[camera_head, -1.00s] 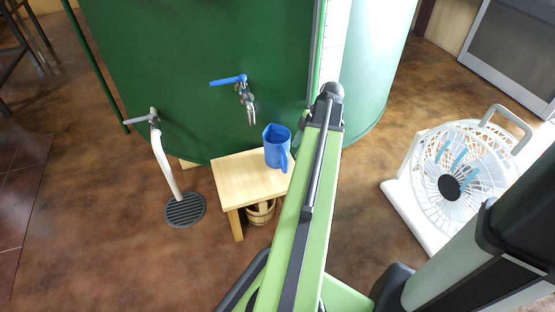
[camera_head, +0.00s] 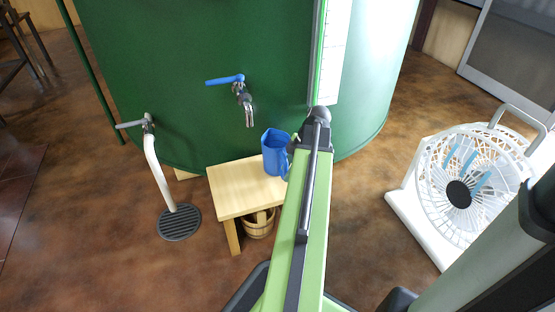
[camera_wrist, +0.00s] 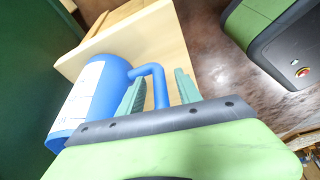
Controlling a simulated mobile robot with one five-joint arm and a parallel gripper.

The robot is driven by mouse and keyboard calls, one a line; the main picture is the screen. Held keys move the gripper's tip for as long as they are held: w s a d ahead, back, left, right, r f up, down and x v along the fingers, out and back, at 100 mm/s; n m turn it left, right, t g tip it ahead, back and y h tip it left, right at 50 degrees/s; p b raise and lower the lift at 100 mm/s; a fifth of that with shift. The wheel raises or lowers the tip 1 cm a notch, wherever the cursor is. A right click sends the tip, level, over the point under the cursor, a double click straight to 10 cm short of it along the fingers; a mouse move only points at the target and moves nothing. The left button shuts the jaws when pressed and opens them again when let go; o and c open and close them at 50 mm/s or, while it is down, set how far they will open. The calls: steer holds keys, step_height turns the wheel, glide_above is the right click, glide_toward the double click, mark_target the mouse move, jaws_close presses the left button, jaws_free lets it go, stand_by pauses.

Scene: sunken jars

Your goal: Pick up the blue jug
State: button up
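The blue jug (camera_head: 274,156) stands upright on a small wooden stool (camera_head: 232,193), near its right edge. In the wrist view the jug (camera_wrist: 98,88) shows a pale label on its side and a handle (camera_wrist: 160,88) facing my gripper. My gripper (camera_wrist: 159,76) is open, with one green finger on each side of the handle and gaps visible beside it. Whether a finger touches the jug's body I cannot tell. In the head view my arm hides the gripper and covers the jug's right side.
A large green tank (camera_head: 200,60) with a blue-handled tap (camera_head: 240,90) rises just behind the stool. A wooden bucket (camera_head: 258,224) sits under the stool. A standpipe (camera_head: 158,170) over a drain grate is at left, a white fan (camera_head: 462,185) at right.

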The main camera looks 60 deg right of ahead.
jaws_close()
stand_by(1.2)
